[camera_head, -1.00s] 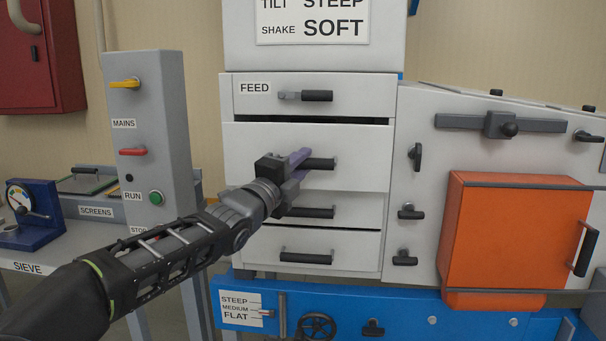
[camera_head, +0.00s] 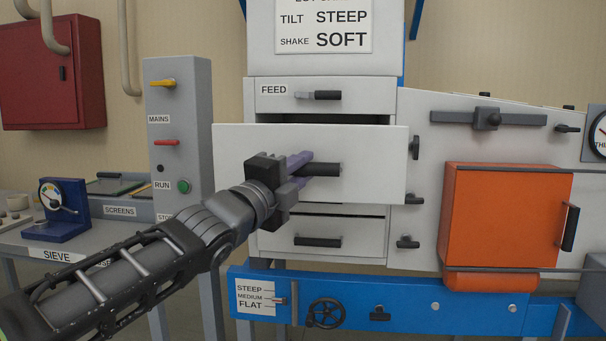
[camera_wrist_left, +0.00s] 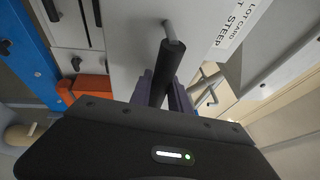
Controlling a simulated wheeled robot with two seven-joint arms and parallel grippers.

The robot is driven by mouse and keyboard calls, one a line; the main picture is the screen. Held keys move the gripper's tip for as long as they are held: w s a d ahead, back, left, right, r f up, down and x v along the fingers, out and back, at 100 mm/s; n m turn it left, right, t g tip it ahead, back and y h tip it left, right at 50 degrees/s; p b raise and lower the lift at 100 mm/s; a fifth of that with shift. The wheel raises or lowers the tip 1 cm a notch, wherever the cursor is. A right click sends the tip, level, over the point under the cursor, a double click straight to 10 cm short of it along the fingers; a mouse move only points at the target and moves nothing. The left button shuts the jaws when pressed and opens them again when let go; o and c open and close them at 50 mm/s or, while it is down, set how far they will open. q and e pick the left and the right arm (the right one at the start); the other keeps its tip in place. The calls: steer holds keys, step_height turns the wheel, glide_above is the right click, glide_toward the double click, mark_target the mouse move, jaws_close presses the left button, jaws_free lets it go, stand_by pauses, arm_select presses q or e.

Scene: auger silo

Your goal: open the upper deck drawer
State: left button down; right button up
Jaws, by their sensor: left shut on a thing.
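The upper deck drawer (camera_head: 370,184) is a white front below the FEED drawer (camera_head: 370,100). It stands out from the cabinet, with a dark gap above it. My left gripper (camera_head: 306,168) is shut on the drawer's black bar handle (camera_head: 326,169). In the left wrist view the handle (camera_wrist_left: 173,48) runs down between the fingers (camera_wrist_left: 166,90). The drawer's inside is hidden from the head view. The right gripper is not in view.
A lower drawer (camera_head: 345,240) is shut below. An orange box (camera_head: 500,220) juts out at the right. A grey control post (camera_head: 180,120) stands left of the cabinet. A blue beam with a handwheel (camera_head: 326,313) runs below.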

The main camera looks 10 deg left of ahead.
arm_select(q)
steer(key=shift+s+f, duration=0.1)
steer(key=c, duration=1.2)
jaws_free()
steer(key=shift+c, duration=0.2)
steer(key=v, duration=0.7)
steer(key=shift+s+p, duration=0.35)
steer(key=shift+s, duration=0.05)
steer(key=shift+a, duration=0.15)
